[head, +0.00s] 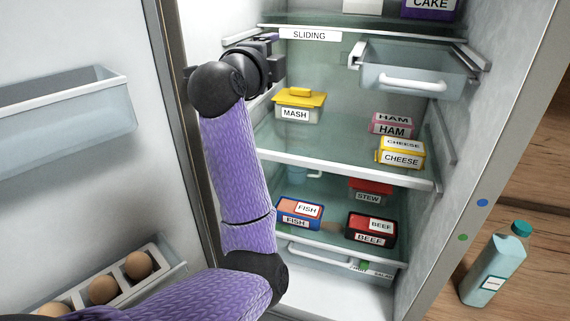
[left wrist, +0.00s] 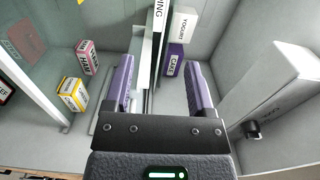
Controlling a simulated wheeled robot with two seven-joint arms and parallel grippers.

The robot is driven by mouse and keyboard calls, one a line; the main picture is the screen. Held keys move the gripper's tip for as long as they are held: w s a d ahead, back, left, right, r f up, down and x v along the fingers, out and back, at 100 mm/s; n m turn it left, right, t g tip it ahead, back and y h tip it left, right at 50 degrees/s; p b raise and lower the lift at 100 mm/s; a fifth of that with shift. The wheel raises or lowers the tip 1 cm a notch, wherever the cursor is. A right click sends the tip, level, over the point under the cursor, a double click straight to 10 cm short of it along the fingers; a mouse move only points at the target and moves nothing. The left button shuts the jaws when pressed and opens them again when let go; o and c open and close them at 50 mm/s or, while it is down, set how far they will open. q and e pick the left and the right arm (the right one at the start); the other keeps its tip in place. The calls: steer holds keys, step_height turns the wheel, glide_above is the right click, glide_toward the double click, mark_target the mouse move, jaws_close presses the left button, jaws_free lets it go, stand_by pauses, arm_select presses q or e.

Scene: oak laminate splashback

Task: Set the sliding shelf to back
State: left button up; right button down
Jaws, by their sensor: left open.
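The sliding shelf (head: 309,35) is a glass shelf with a pale front edge labelled SLIDING, high in the open fridge. In the left wrist view its labelled edge (left wrist: 158,22) runs between my two purple fingers. My left gripper (head: 271,42) is at the left end of this edge. The left wrist view shows the gripper (left wrist: 160,72) open, with a finger on each side of the edge and gaps visible; I cannot tell whether either finger touches it. My left forearm hides part of the fridge's left side. My right gripper is not in view.
A clear drawer (head: 411,72) hangs below the shelf at right. The CAKE box (head: 431,8) stands on top. MASH (head: 298,105), HAM (head: 391,125) and CHEESE (head: 401,153) sit on the shelf below. The door (head: 85,190) is open at left. A bottle (head: 494,265) stands outside right.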

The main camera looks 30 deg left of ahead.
arm_select(q)
steer(key=s+d+f+n+g, duration=0.1)
steer(key=d+f+g, duration=0.1)
steer(key=f, duration=0.5)
steer(key=s+d+f+n+g+h, duration=0.1)
steer(key=d+f+n+g, duration=0.1)
steer(key=f, duration=0.6)
steer(key=shift+s+d+f, duration=0.25)
steer(key=shift+d, duration=0.1)
